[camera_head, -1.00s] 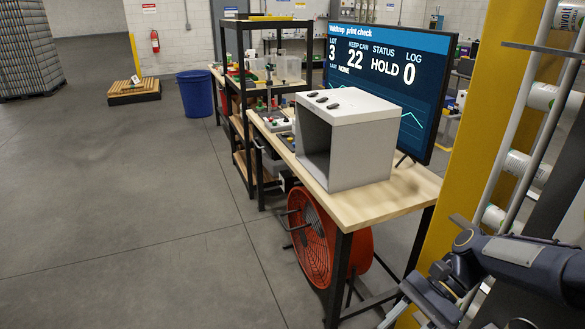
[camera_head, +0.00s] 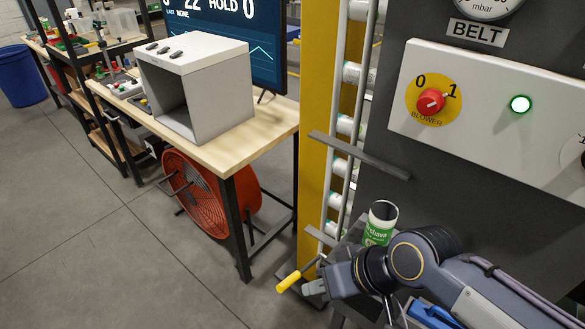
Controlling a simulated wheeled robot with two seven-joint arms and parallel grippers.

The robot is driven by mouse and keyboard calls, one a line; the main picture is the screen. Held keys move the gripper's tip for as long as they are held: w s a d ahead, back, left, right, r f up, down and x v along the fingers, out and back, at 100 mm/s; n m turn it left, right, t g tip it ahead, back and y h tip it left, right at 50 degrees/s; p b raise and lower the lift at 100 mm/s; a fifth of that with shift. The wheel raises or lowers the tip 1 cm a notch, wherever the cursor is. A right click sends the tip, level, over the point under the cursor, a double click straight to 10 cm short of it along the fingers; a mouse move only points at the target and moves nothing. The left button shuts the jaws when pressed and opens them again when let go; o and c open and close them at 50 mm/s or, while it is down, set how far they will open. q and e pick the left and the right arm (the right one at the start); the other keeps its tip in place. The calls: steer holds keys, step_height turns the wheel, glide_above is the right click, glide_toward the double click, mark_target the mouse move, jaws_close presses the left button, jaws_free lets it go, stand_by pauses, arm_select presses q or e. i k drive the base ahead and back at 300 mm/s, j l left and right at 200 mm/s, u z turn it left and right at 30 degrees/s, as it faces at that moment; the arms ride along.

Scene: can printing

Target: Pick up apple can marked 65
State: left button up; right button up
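A white and green can (camera_head: 380,222) with an open, dark top stands upright just behind my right arm. Its label is partly readable, ending in "chava"; I see no 65 on it. Several white cans lie in a column on the slanted rails (camera_head: 357,75), with their markings too small to read. No can here reads clearly as apple. My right gripper (camera_head: 316,287) is low in the picture, left of and below the standing can, next to a yellow-handled lever (camera_head: 289,282). Its fingers are small and partly hidden, so their opening is unclear. My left gripper is not in view.
A yellow post (camera_head: 318,130) stands beside the rails. Left is a wooden bench (camera_head: 265,130) with a grey box (camera_head: 195,90), screen (camera_head: 243,35) and orange fan (camera_head: 200,195) beneath. Floor front left is clear.

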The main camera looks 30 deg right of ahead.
mark_target(383, 217)
steer(key=z, duration=1.75)
